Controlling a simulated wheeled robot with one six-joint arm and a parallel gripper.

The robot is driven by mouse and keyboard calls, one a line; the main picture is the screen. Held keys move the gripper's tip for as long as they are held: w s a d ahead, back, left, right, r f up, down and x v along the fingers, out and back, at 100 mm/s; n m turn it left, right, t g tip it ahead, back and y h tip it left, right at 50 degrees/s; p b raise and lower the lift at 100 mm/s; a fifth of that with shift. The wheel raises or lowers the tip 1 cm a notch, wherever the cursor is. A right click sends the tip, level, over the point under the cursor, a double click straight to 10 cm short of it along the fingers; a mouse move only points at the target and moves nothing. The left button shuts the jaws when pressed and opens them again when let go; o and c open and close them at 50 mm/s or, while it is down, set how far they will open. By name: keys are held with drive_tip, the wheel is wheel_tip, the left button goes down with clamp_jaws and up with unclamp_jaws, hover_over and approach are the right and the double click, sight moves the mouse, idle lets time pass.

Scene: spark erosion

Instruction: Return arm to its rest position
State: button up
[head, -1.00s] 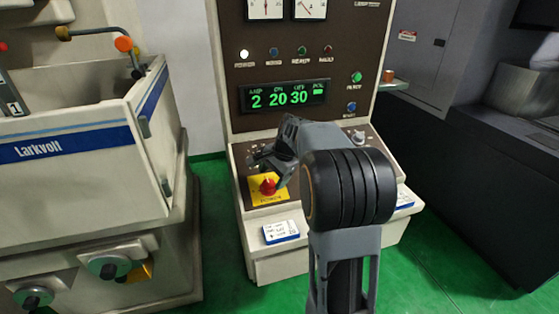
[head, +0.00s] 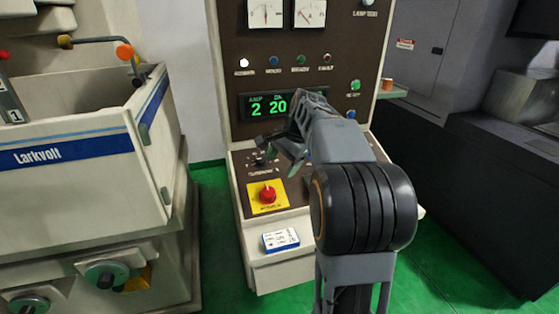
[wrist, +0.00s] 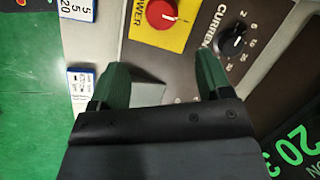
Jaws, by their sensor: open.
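My grey arm reaches up over the control console (head: 232,180), with its black joint at the lower right of centre in the head view. My gripper (head: 272,145) is in front of the console panel, above the red rotary switch (head: 267,195) on its yellow plate. In the wrist view my gripper (wrist: 163,75) shows two dark green fingers spread apart with nothing between them. The red switch (wrist: 162,13) and the black current knob (wrist: 232,42) lie beyond the fingertips. The arm hides part of the green display (head: 257,107).
A cream tank machine marked Larkvolt (head: 60,155) stands at the left. A dark cabinet (head: 450,190) is at the right. A small blue-and-white card (head: 281,239) lies on the console's front ledge. Green floor (head: 208,250) is clear between the left machine and the console.

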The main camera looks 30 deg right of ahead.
drive_tip(key=s+a+f+n+h, duration=0.1)
drive_tip(key=s+a+f+n, duration=0.2)
drive_tip(key=s+a+n, duration=0.1)
drive_tip(key=s+a+f+n+h, duration=0.1)
drive_tip(key=s+a+f+n, duration=0.1)
drive_tip(key=s+a+n, duration=0.3)
drive_tip(key=s+a+f+n+t, duration=0.1)
drive_tip(key=s+a+f+n, duration=0.2)
drive_tip(key=s, duration=0.6)
drive_tip(key=a+n, duration=0.1)
drive_tip(key=n, duration=0.1)
drive_tip(key=shift+s+a+f+n+h, duration=0.2)
drive_tip(key=shift+s+f+n+h, duration=0.1)
drive_tip(key=shift+h, duration=0.1)
